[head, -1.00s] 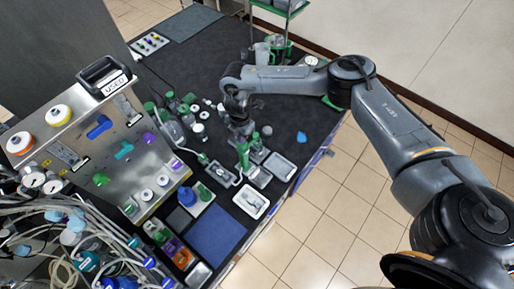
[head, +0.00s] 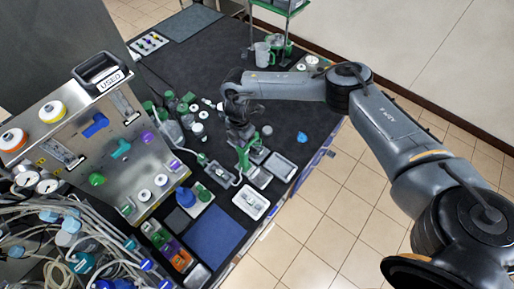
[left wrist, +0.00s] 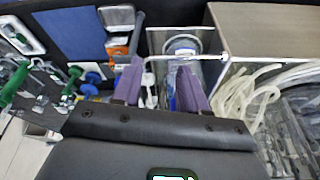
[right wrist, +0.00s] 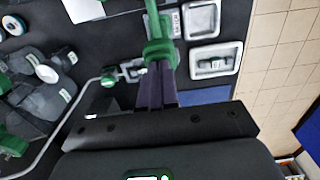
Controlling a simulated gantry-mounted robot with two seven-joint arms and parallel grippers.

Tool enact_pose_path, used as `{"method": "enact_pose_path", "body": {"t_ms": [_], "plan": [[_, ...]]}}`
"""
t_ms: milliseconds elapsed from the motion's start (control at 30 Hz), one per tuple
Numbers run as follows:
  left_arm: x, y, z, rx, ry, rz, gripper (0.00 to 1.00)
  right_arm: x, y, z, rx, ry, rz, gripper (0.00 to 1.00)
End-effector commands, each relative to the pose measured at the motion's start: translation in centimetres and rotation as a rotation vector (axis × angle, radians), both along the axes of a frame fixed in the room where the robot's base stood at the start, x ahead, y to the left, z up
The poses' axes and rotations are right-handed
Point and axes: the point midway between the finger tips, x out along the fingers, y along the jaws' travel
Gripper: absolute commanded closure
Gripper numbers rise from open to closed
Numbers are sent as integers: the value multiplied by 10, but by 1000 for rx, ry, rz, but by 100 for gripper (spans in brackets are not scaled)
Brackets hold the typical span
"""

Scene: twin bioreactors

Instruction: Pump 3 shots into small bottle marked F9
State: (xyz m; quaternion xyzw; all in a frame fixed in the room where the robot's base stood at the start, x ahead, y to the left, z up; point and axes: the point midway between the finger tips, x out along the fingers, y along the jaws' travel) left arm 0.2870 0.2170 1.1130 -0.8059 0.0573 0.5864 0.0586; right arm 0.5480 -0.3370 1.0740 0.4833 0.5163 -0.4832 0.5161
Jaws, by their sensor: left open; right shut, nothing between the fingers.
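A green pump-like post (head: 243,158) stands near the front edge of the dark table, right of the middle bottles; it also shows in the right wrist view (right wrist: 158,45). My right gripper (head: 240,140) is over its top. In the right wrist view its dark purple fingers (right wrist: 157,72) are shut, close against the green part, with nothing between them; whether they touch it I cannot tell. Clear bottles with green caps (head: 171,128) stand left of the pump. No F9 mark is readable. My left gripper (left wrist: 158,75) is open and empty, away from the pump.
White trays (head: 251,203) and a grey tray (head: 279,167) lie beside the pump. A steel control panel (head: 100,140) and tangled hoses (head: 60,235) fill the left. A blue mat (head: 214,236) lies at the front. The table's far part is largely clear.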

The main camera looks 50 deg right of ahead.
Motion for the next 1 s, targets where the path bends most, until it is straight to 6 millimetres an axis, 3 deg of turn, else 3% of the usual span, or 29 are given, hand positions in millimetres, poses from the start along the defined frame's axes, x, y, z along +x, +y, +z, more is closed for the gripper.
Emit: {"method": "enact_pose_path", "body": {"t_ms": [600, 1000], "plan": [[0, 3, 34, 13, -1, -8, 57, 0, 0, 33, 0, 1, -1, 100], [0, 1, 36, 3, -1, -2, 57, 0, 0, 35, -1, 1, -1, 100]]}}
